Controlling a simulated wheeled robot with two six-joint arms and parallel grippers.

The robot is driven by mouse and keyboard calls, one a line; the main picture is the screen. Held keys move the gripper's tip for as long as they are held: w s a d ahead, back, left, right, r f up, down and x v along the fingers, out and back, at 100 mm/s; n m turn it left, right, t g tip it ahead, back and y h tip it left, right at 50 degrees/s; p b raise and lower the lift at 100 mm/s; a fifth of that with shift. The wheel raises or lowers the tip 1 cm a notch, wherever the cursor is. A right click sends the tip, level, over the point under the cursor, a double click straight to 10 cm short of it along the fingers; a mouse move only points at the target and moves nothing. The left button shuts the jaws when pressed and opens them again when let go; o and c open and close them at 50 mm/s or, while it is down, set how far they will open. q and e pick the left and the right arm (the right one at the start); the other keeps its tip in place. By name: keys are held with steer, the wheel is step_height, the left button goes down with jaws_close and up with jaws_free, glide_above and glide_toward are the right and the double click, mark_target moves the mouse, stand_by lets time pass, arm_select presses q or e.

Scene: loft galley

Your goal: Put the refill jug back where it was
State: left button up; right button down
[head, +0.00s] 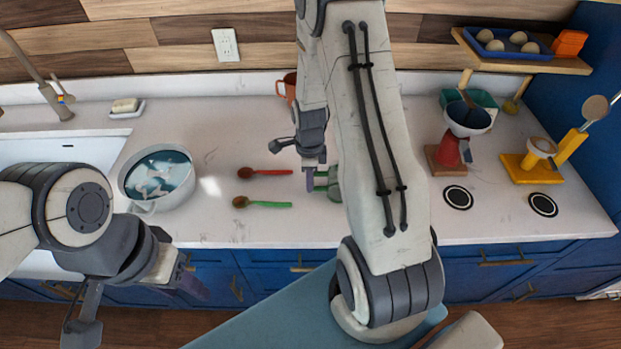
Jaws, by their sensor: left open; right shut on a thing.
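The refill jug (334,184) is a green, see-through vessel at the middle of the counter, mostly hidden behind my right arm. My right gripper (314,180) points down and is shut on the jug at its left side, where a green handle shows. I cannot tell whether the jug touches the counter or hangs just above it. My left gripper (188,284) is open and empty, low at the left, in front of the counter's edge and well away from the jug.
A pot of water (158,178) stands left, beside the sink (70,148). A red spoon (264,172) and a green spoon (262,204) lie left of the jug. An orange mug (288,86) stands behind. Right are red (448,152) and yellow stands (528,168) and two black discs (458,197).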

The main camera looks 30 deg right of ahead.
steer(key=shift+f, duration=0.1)
steer(key=shift+f, duration=0.15)
steer(key=c, duration=0.8)
jaws_free()
steer(key=shift+r, duration=0.2)
